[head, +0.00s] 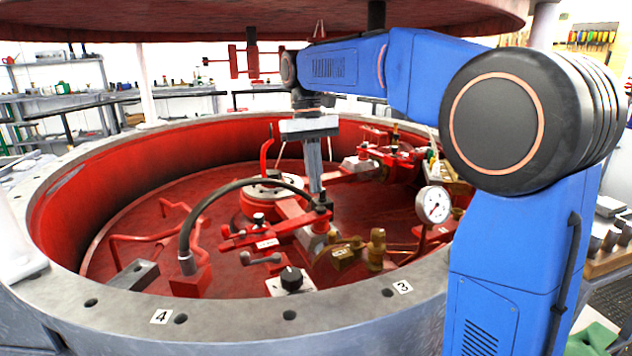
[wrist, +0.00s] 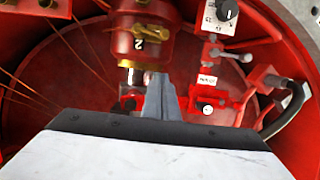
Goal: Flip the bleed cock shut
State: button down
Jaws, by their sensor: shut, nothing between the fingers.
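My gripper (head: 318,190) points straight down over the fittings inside the red ring. Its fingers are together and empty; they also show in the wrist view (wrist: 160,78). Near them in the head view is a red fitting with a small label plate (head: 266,243), whose text I cannot read; the plate also shows in the wrist view (wrist: 207,80). A short lever with a dark grey knob (head: 262,258) lies just in front of it. I cannot tell for sure which handle is the bleed cock. My fingers hide part of the fittings behind them.
A brass fitting marked 2 (head: 343,252), a black dial knob (head: 291,277) and a pressure gauge (head: 433,205) stand close by. A black hose (head: 195,215) arches at the left. The grey flanged rim (head: 235,325) surrounds the well, and a red plate (head: 150,20) hangs overhead.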

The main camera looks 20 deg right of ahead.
jog(key=s+d+f, duration=0.1)
jog(key=s+f, duration=0.4)
jog(key=f, duration=0.2)
jog(key=shift+s+f, duration=0.25)
jog(key=shift+s, duration=0.15)
jog(key=shift+s+d, duration=0.1)
